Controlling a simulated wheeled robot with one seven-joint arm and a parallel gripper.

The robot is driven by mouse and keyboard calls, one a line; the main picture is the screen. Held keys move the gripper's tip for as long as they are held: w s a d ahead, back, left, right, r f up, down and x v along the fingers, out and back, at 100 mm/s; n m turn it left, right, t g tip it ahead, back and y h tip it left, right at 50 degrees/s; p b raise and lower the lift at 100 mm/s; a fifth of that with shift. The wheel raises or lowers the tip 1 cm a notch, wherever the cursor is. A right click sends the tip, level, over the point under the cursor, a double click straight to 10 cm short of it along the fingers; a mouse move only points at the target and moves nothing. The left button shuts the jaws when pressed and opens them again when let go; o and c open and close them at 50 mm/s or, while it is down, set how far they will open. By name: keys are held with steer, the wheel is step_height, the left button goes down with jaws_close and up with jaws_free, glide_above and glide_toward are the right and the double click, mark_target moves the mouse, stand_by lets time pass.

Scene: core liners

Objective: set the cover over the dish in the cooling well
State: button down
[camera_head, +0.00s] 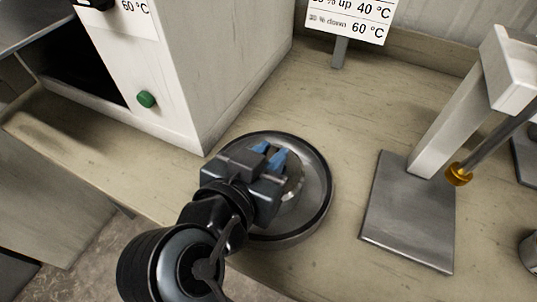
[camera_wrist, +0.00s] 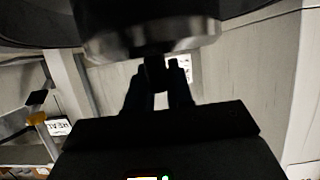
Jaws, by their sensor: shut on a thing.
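My gripper (camera_head: 270,156) is over the round cooling well (camera_head: 322,206), a grey metal disc with a dark rim on the bench. The gripper's blue fingertips point away from me, and in the wrist view the fingers (camera_wrist: 157,88) are closed around a dark knob. The knob belongs to a metallic round cover (camera_wrist: 150,42), which fills the upper middle of that view. In the head view part of the cover (camera_head: 293,187) shows beside the gripper, inside the rim. I cannot make out the dish, and whether the cover touches anything below is hidden.
A white cabinet (camera_head: 215,80) with a green button stands at the left, close behind the well. A grey stand (camera_head: 410,212) with an upright and a brass-tipped rod is at the right. A temperature sign (camera_head: 350,18) is at the back. The bench between is clear.

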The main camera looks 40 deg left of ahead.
steer(key=c, duration=1)
jaws_free()
steer(key=shift+r, duration=0.1)
steer(key=v, duration=1.2)
